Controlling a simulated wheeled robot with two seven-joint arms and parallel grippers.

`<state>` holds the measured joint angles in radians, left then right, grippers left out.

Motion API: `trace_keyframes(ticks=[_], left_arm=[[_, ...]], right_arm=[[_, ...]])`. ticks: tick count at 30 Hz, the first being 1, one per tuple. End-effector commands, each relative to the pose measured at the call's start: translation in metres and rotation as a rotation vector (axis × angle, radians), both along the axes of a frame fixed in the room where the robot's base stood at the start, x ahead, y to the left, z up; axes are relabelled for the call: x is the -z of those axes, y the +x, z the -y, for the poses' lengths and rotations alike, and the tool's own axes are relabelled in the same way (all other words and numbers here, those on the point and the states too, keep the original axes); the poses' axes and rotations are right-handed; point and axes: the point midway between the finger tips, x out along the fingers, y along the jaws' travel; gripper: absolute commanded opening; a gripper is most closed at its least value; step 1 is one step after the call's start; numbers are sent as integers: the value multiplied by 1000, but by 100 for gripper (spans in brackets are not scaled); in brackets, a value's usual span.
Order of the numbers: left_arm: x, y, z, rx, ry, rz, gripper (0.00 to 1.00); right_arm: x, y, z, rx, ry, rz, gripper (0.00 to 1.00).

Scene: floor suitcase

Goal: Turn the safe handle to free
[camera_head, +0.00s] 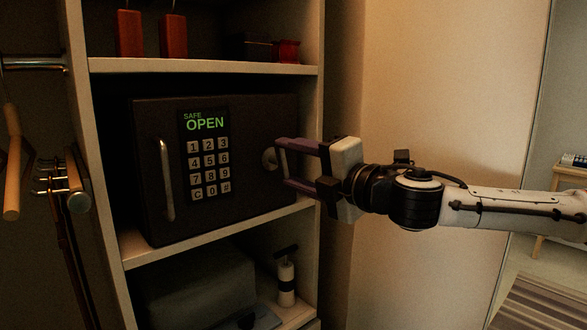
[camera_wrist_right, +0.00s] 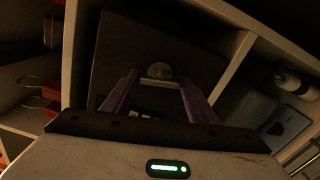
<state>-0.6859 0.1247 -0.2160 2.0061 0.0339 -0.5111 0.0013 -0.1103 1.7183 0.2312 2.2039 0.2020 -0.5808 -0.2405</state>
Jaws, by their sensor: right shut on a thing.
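The dark safe (camera_head: 152,125) stands on a shelf with its door face toward me. Its display reads "SAFE OPEN" above a white keypad (camera_head: 209,168). The safe handle (camera_head: 269,158) is a pale, round-based fitting on the door's right side. In the right wrist view, the handle (camera_wrist_right: 160,72) shows a rounded base and a light crossbar. My right gripper (camera_head: 284,163) reaches in from the right, its purple fingers shut on the handle, one above and one below. The fingers partly hide it. The fingers (camera_wrist_right: 160,84) flank the crossbar in the wrist view. My left gripper is out of view.
A vertical bar handle (camera_head: 167,180) is on the door's left side. Shelf boards (camera_head: 205,67) run above and below the safe. A bottle (camera_head: 286,281) and a grey-green bundle (camera_head: 195,287) sit below. Hangers (camera_head: 13,165) and rods are at left.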

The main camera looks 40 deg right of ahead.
Motion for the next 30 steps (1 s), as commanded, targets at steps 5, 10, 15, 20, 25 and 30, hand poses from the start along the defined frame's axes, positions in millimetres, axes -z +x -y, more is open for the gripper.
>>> trace_keyframes(ticks=[5,10,15,20,25,30], left_arm=[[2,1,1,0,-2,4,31],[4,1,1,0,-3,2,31],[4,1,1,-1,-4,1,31],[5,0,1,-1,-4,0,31],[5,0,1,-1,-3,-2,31],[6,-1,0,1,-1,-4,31]], right_arm=[[1,0,0,0,82,-6,31],[1,0,0,0,126,-10,31],[1,0,0,0,144,-11,31],[1,0,0,0,146,-11,31],[1,0,0,0,144,-12,31],[1,0,0,0,144,-11,72]])
